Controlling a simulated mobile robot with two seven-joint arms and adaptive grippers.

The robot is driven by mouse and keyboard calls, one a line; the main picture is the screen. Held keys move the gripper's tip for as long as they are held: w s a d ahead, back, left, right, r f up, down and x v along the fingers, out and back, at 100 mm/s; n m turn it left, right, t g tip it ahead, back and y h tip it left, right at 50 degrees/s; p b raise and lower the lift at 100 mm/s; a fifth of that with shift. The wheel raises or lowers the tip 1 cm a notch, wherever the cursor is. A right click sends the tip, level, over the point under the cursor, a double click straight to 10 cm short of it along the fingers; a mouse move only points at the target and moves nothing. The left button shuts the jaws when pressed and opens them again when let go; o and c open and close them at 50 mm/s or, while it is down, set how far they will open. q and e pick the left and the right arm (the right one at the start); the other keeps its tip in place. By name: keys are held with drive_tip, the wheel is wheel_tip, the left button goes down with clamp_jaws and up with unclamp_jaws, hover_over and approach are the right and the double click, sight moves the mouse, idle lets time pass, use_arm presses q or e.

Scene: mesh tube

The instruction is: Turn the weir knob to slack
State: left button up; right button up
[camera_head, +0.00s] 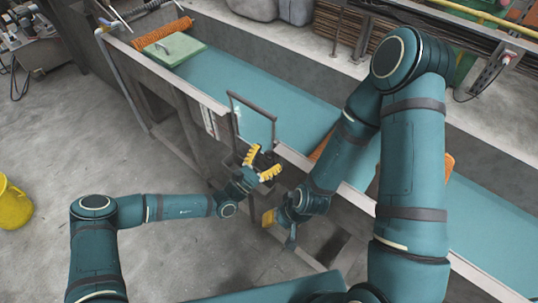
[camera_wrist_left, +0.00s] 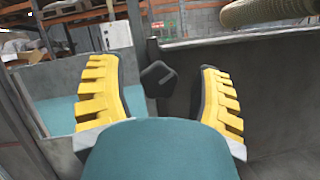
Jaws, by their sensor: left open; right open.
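The dark, five-sided weir knob (camera_wrist_left: 158,79) has a short pale line on its face and shows between my left fingers in the left wrist view. A dark piece in the head view, beside the fingers, may be the same knob, but it is mostly hidden there. My left gripper (camera_head: 262,164) is open at the side of the trough, with a yellow-padded finger on each side of the knob in the wrist view and gaps visible. I cannot tell how far it is from the knob in depth. My right gripper (camera_head: 279,229) is open and empty, lower and to the right.
The long trough (camera_head: 205,80) has a teal bed. A thin upright metal frame (camera_head: 252,104) stands at its near edge. A yellow bucket (camera_head: 12,205) stands on open floor at left.

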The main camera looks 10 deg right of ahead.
use_arm(q)
drive_tip(key=v, duration=1.1)
drive_tip(key=shift+a, duration=0.2)
